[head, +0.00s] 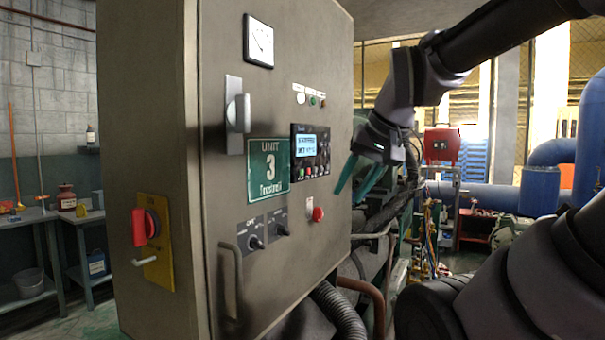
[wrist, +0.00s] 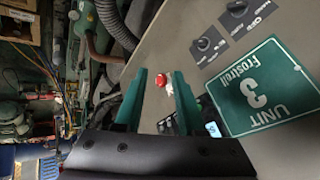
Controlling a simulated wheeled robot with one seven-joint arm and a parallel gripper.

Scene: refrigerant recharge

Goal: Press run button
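The grey control cabinet (head: 225,60) carries a dark controller (head: 310,150) with a lit screen and small coloured buttons, including a green one (head: 308,171) and a red one; their labels are too small to read. My gripper (head: 356,178) has green fingers and is to the right of the controller, in front of the cabinet face. In the wrist view my gripper (wrist: 160,76) is open with nothing between its fingers. There the controller screen (wrist: 212,129) shows beside the right finger, and that finger and the gripper body hide part of the controller.
A red knob (head: 317,214) sits below the controller, with two dark selector switches (head: 256,242) to its left. A cabinet handle (head: 238,113) and a red rotary switch (head: 145,227) stick out. Hoses and pipes (head: 340,312) crowd the cabinet's right side.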

